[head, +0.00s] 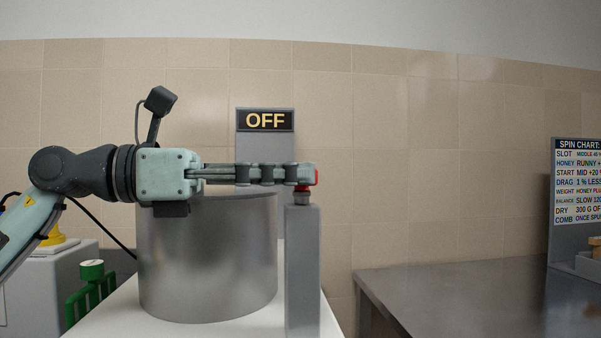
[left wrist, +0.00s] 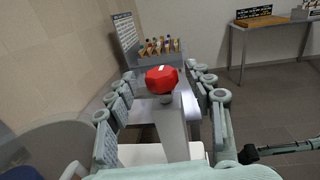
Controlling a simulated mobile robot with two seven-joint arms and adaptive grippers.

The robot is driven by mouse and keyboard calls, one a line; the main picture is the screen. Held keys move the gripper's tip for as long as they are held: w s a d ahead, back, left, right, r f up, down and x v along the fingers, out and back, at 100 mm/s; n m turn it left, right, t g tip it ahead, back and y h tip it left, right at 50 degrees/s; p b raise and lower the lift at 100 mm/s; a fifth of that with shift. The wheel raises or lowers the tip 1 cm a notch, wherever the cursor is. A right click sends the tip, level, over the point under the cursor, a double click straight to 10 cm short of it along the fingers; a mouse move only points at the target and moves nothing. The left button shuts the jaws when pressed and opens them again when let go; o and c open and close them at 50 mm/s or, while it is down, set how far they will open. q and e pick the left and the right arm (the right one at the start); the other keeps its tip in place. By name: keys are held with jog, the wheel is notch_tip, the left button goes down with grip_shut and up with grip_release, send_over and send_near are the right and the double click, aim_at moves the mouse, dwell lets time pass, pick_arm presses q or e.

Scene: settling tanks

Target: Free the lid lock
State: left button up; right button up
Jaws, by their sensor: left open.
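A red knob (head: 316,177) sits on top of a grey post (head: 302,260) beside a metal drum (head: 207,260). My left gripper (head: 304,175) reaches in level from the left over the drum, its fingers at the knob's height and hiding part of it. In the left wrist view the fingers are spread, with the faceted red knob (left wrist: 162,79) between them and visible gaps on both sides. The left gripper is open and holds nothing. A sign reading OFF (head: 265,120) stands behind the drum.
A dark metal counter (head: 470,295) with a spin chart board (head: 578,180) is at the right. A grey box with a yellow part (head: 55,243) and a green item (head: 91,270) are at the left. Bare wall lies right of the post.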

pick_arm(q)
jog(key=v, duration=0.9)
jog(key=shift+s+a, duration=0.15)
jog(key=shift+a, duration=0.2)
